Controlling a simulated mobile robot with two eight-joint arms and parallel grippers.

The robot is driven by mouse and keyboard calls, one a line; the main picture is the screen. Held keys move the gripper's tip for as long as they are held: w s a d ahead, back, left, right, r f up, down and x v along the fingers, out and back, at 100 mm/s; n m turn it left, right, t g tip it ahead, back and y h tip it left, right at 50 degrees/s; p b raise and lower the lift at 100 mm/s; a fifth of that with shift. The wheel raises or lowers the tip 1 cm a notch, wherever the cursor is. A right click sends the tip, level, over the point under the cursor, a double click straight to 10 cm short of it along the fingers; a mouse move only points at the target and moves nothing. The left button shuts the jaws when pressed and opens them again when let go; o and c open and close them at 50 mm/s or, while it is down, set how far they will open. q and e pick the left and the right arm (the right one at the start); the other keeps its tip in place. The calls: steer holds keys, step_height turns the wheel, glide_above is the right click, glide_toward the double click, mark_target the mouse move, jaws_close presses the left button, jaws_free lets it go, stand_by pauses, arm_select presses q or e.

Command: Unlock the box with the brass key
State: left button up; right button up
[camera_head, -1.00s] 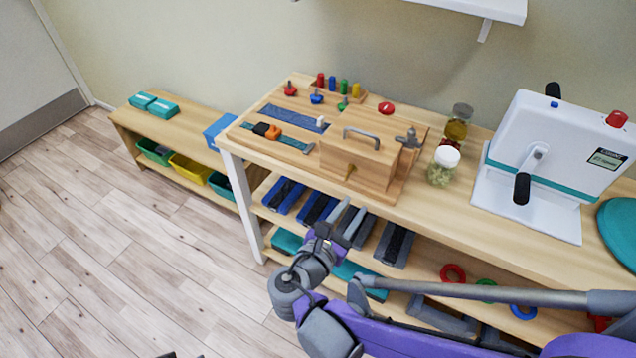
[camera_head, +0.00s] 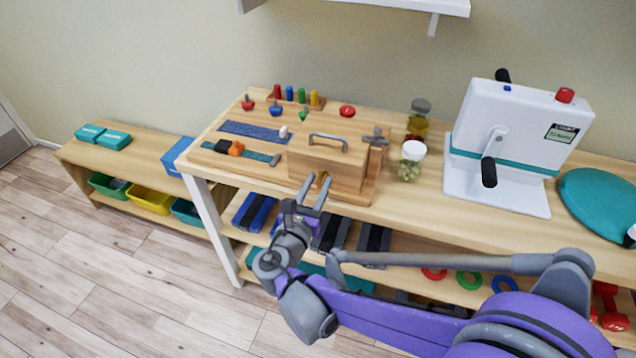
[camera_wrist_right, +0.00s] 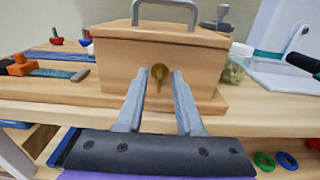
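The wooden box (camera_head: 328,160) with a grey top handle stands on a wooden board on the table. In the right wrist view the box (camera_wrist_right: 120,65) fills the middle. The brass key (camera_wrist_right: 158,72) sits at the middle of its front face, its bow facing me; in the head view the key is mostly hidden by the fingers. My right gripper (camera_head: 317,184) is at the front of the box. In the right wrist view its fingers (camera_wrist_right: 159,82) are apart, one on each side of the key, with gaps visible. My left gripper is not in view.
A grey tap-like fitting (camera_head: 376,138) stands at the box's right. A white-lidded jar (camera_head: 411,160) and a white crank machine (camera_head: 512,140) are further right. A strap with an orange buckle (camera_head: 236,148) and several pegs lie left. Shelves with weights are below the tabletop.

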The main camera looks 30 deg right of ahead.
steer(key=shift+w+d, duration=0.3)
steer(key=shift+d, duration=0.1)
steer(key=shift+c, duration=0.2)
jaws_close()
